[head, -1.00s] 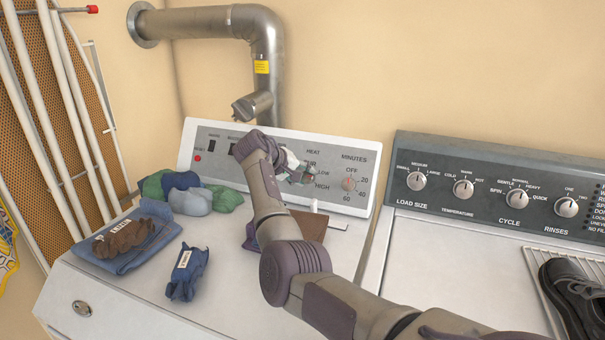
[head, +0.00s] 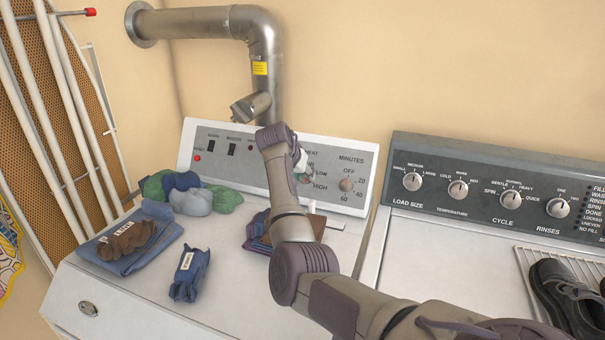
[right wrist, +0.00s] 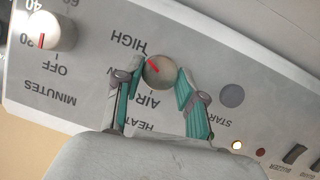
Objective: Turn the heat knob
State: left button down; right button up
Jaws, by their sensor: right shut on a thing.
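The heat knob (right wrist: 160,71) is a round pale knob with a red mark, on the dryer's grey control panel (head: 222,135). In the right wrist view the panel is upside down, and the red mark points up and left, toward the word HIGH. My right gripper (right wrist: 159,83) has its teal and grey fingers on either side of the knob, shut on it. In the head view my right gripper (head: 304,172) is at the panel by the HEAT label, and my wrist and fingers hide most of the knob. My left gripper is in neither view.
The minutes knob (head: 346,184) is right of the heat knob. Folded and bundled clothes (head: 125,240) lie on the dryer top. A washer panel (head: 480,190) stands to the right, with black shoes (head: 565,290) on a rack. A metal duct (head: 262,60) rises behind.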

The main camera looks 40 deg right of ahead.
jog(key=shift+f+m, duration=0.1)
jog(key=shift+m, duration=0.2)
dwell(0.4)
jog(key=o, duration=1.1)
jog(key=shift+o, duration=0.2)
jog(key=v, duration=1.2)
jog(key=shift+s+d, duration=0.1)
